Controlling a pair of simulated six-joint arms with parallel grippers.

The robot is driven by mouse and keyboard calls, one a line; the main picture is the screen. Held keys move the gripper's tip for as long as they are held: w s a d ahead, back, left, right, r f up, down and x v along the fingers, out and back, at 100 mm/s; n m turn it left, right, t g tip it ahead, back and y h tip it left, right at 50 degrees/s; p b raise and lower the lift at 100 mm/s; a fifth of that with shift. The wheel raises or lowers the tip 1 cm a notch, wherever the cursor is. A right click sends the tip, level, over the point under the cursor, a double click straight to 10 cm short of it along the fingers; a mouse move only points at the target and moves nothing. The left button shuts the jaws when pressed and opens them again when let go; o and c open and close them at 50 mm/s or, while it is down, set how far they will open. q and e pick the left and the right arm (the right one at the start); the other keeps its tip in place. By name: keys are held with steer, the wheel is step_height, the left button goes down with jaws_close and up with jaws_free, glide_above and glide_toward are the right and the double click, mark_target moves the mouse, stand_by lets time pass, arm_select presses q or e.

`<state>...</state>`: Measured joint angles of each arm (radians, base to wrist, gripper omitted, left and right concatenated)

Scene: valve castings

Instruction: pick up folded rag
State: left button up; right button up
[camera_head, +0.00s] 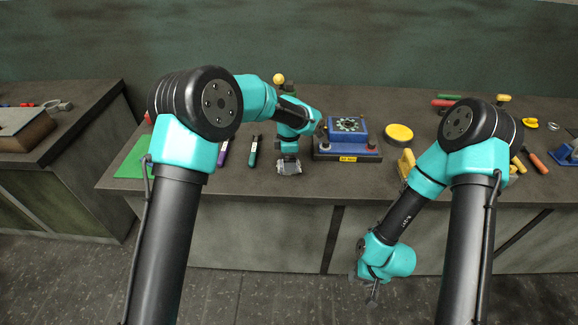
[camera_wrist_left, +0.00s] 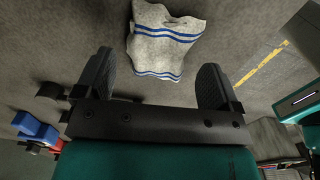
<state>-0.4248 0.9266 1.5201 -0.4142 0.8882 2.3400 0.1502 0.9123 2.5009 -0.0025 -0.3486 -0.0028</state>
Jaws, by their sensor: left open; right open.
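The folded rag (camera_wrist_left: 165,42) is pale grey with blue stripes and lies on the bench in the left wrist view. My left gripper (camera_wrist_left: 157,68) is open, and the rag shows between and beyond its two fingers, with no clear contact. In the head view the left gripper (camera_head: 289,160) points down over the near part of the bench, left of the blue fixture. A pale patch shows at its tip, but I cannot clearly separate rag from gripper there. My right gripper (camera_head: 372,289) is open and empty, hanging low in front of the bench, away from the rag.
A blue fixture (camera_head: 346,147) with a dark round part on top stands right of the left gripper. A yellow disc (camera_head: 398,134) lies farther right. A teal marker (camera_head: 253,151) and a green mat (camera_head: 133,163) lie left. The bench's front edge is close to the left gripper.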

arm_select(q)
steer(key=shift+f, duration=1.5)
steer(key=shift+c, duration=0.2)
steer(key=c, duration=1)
steer(key=shift+o, duration=0.2)
steer(key=shift+r, duration=0.1)
steer(key=shift+r, duration=0.45)
step_height(320, 180, up, 3)
steer(key=shift+f, duration=0.1)
steer(key=s+r, duration=0.1)
steer(key=s, duration=1.5)
